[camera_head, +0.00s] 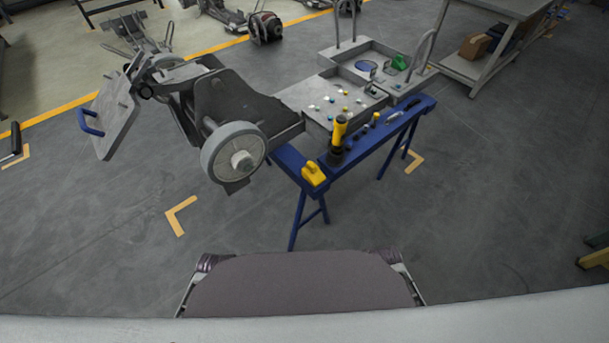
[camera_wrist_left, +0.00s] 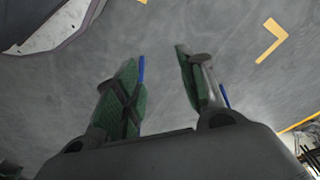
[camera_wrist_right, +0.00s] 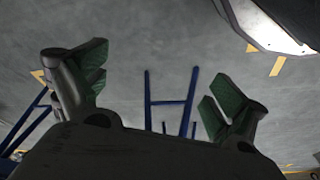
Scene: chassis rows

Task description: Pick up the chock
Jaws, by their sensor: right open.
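The chock (camera_head: 313,174) looks like a small yellow block with a raised part. It sits on the near left end of a narrow blue bench (camera_head: 353,144) in the head view. Neither wrist view shows it. My left gripper (camera_wrist_left: 161,72) is open and empty in the left wrist view, with grey floor beyond its green-padded fingers. My right gripper (camera_wrist_right: 155,80) is open and empty in the right wrist view, with blue bench legs (camera_wrist_right: 170,102) beyond its fingers. Neither gripper shows in the head view.
A yellow and black cylindrical tool (camera_head: 339,134) stands behind the chock, with smaller items further along the bench. A grey chassis with a large wheel (camera_head: 234,152) stands just left of the bench. A grey tray cart (camera_head: 408,85) is behind. The floor in front is clear.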

